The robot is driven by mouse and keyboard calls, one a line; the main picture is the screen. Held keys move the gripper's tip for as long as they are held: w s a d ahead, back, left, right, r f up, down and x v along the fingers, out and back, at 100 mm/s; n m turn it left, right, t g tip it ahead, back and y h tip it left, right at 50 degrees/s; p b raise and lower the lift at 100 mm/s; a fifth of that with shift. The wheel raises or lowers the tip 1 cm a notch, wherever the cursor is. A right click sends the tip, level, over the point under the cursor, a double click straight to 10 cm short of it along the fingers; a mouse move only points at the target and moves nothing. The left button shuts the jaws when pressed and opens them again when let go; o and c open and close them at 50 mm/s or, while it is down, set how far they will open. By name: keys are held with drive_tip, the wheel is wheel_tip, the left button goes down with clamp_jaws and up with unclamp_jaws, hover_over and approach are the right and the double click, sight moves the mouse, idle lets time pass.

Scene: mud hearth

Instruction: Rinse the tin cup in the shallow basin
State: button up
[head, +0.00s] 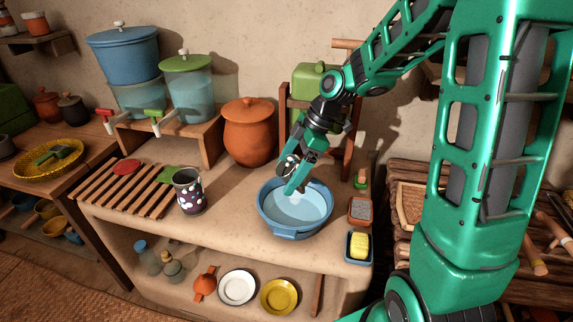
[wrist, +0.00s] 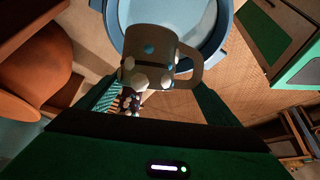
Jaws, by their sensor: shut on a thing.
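The tin cup (wrist: 150,55) is between my gripper's fingers in the wrist view, tan-looking with white and teal spots and its handle to the right. My gripper (head: 297,182) is shut on it, over the blue shallow basin (head: 291,234) in the head view. There, the cup is mostly hidden by my gripper. The basin holds pale water, and its rim (wrist: 115,22) shows behind the cup in the wrist view. I cannot tell whether the cup touches the water. A second dark spotted cup (head: 188,192) stands on the counter left of the basin.
A slatted wooden rack (head: 128,188) lies at the left. A clay pot (head: 249,133) stands behind the basin. A grater-like item (head: 360,210) and a yellow sponge in a blue dish (head: 359,246) sit close on the right. Plates lie on the shelf below.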

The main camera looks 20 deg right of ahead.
drive_tip(key=shift+f, duration=5.15)
drive_tip(key=shift+r, duration=0.1)
drive_tip(key=shift+r, duration=5.9)
drive_tip(key=shift+s, duration=0.15)
